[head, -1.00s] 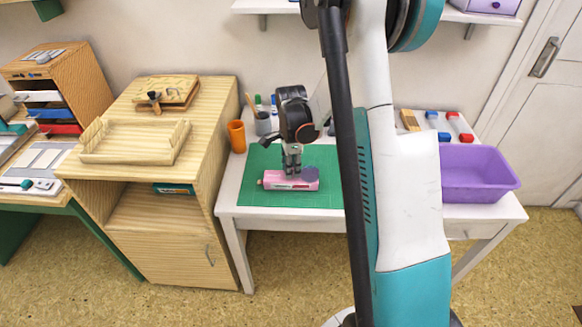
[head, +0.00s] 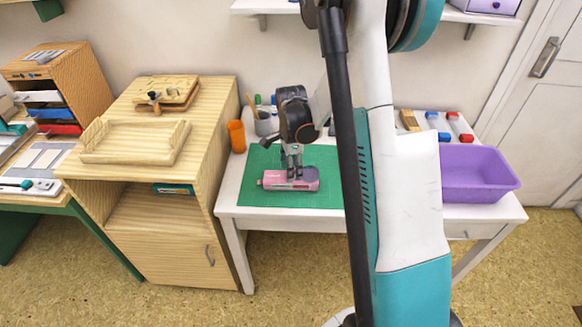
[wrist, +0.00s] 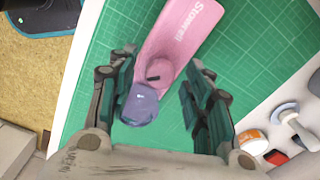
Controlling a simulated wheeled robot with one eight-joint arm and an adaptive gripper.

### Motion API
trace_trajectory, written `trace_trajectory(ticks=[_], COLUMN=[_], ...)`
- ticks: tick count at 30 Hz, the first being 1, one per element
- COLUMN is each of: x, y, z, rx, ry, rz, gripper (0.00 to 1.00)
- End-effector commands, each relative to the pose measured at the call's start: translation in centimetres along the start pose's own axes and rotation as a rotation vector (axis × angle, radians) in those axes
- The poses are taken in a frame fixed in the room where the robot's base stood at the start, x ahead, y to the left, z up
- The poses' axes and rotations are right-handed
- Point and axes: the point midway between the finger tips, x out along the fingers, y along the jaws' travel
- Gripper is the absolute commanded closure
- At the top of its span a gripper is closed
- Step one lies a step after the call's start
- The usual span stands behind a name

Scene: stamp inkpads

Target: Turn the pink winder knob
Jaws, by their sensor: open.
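The pink winder (head: 280,185) lies on the green mat (head: 325,163) on the white table. In the wrist view its long pink body (wrist: 178,38) carries pale lettering and a small dark slot. A purple-grey round knob (wrist: 139,106) sits at its near end. My gripper (head: 294,172) points down over the winder in the head view. In the wrist view my gripper (wrist: 158,98) is open, with the knob between its fingers. The knob is closer to the left finger, and I cannot tell whether they touch. The knob is not clear in the head view.
An orange cup (head: 236,137) and a grey pen pot (head: 266,124) stand behind the mat's left side. A purple bin (head: 480,178) is at the table's right. White stamp-like items and an orange-and-white pot (wrist: 253,142) show at the wrist view's lower right.

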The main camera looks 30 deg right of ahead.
Motion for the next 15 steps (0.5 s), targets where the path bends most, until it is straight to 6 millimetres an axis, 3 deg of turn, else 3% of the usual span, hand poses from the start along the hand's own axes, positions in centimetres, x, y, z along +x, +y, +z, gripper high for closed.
trace_trajectory(ticks=[7, 15], x=[-2.0, -7.5], y=[0.0, 0.0], z=[0.0, 0.0], rx=[0.0, 0.0], ry=[0.0, 0.0], rz=[0.0, 0.0], gripper=[0.54, 0.54])
